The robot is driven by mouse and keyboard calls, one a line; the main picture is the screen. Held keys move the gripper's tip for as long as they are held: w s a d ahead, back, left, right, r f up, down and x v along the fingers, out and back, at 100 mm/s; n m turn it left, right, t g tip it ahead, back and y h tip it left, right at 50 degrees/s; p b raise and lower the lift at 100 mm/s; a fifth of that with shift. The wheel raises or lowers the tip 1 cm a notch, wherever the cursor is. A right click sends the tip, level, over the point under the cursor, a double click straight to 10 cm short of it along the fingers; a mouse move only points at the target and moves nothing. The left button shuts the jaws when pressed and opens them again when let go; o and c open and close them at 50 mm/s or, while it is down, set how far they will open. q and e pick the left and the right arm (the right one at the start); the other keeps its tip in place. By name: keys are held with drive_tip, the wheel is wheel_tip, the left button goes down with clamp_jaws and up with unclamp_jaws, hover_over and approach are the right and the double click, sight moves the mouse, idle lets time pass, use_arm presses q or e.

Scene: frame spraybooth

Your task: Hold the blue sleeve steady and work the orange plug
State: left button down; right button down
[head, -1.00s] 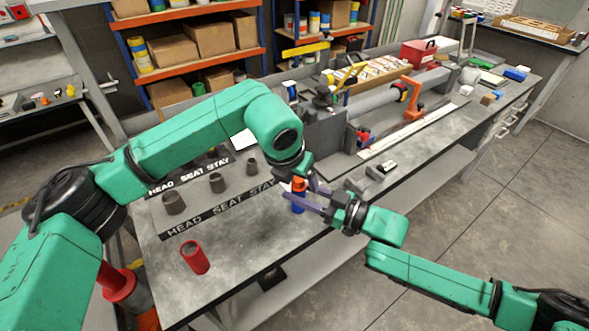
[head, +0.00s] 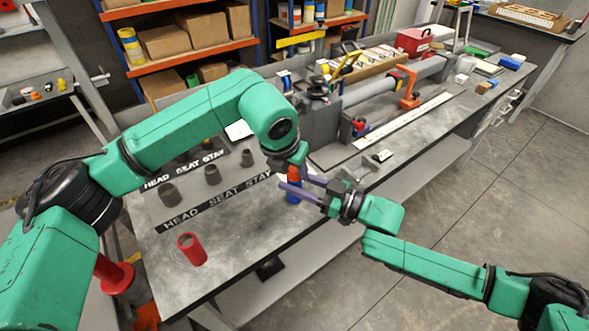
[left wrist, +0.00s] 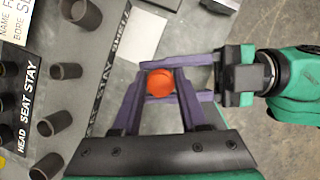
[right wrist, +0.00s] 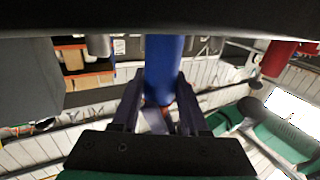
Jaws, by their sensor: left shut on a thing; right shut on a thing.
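The blue sleeve (head: 294,198) stands upright near the front edge of the grey bench, with the orange plug (head: 295,174) at its top. My right gripper (head: 304,188) comes in from the right and is shut on the blue sleeve. The sleeve (right wrist: 165,65) also shows between its purple fingers in the right wrist view. My left gripper (left wrist: 160,88) reaches down from above and is shut on the orange plug (left wrist: 160,84), whose round top shows in the left wrist view. How deep the plug sits in the sleeve is hidden.
A red sleeve (head: 192,249) stands at the bench's front left. Several dark grey sleeves (head: 168,192) stand around the strips marked HEAD SEAT STAY (head: 220,203). A long grey tube (head: 400,80) with an orange clamp lies farther back. The bench between the red sleeve and my grippers is clear.

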sight(295, 169)
use_arm(q)
drive_tip(key=shift+r, duration=0.6)
use_arm(e)
drive_tip(key=shift+f, duration=0.1)
use_arm(q)
drive_tip(key=shift+r, duration=2.1)
use_arm(e)
drive_tip(key=shift+c, duration=1.7)
unclamp_jaws()
drive_tip(key=v, duration=1.2)
